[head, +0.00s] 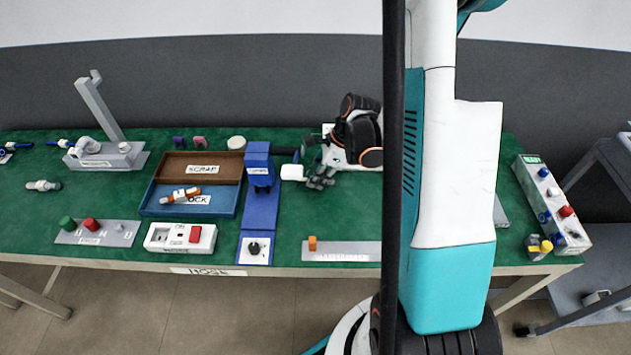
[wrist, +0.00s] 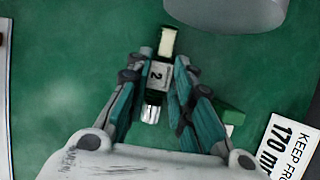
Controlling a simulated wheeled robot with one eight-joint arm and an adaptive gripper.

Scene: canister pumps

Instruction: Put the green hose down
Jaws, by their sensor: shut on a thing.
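The green hose (wrist: 160,73) is a short piece with dark green parts, a grey band marked 2, a cream far end and a shiny metal near end. In the wrist view it lies lengthwise between the fingers of my gripper (wrist: 160,82), which is shut on it. In the head view my gripper (head: 317,181) is over the back middle of the green table (head: 330,215), right of the blue stand. The hose cannot be made out there. I cannot tell whether it touches the table.
A blue stand (head: 259,215) is left of my gripper. Beyond it are a brown tray (head: 171,158) and a blue tray (head: 150,202) holding an orange-and-white piece (head: 181,195). A grey strip (head: 345,256) lies at the front edge. A large grey cylinder (wrist: 228,14) is ahead in the wrist view.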

